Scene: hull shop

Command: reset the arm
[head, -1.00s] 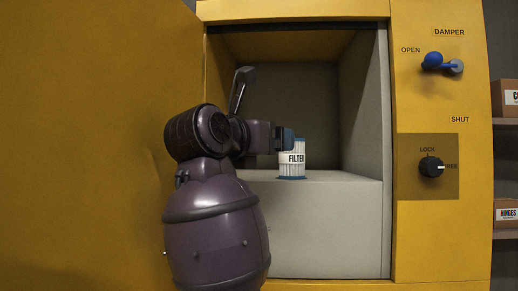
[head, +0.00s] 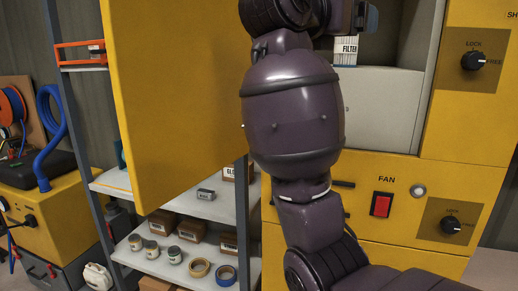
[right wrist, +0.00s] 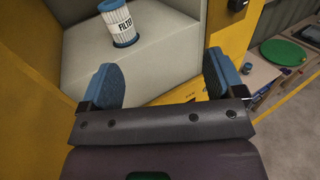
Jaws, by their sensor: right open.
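My right arm rises through the middle of the head view. Its gripper (head: 362,20) is at the top edge, partly cut off, in front of the yellow cabinet's open compartment. In the right wrist view the gripper (right wrist: 162,78) is open, with two blue fingers apart and nothing between them. The white pleated filter (right wrist: 118,27) with blue ends stands upright on the grey compartment floor, beyond the fingers and apart from them. It also shows in the head view (head: 346,51), partly hidden by my arm. My left gripper is not in view.
The yellow cabinet door (head: 180,100) stands open left of my arm. Below are a red fan switch (head: 381,204) and a lock knob (head: 450,223); another lock knob (head: 474,61) is above. A shelf (head: 240,219) holds boxes, jars and tape rolls. A blue hose (head: 50,130) is far left.

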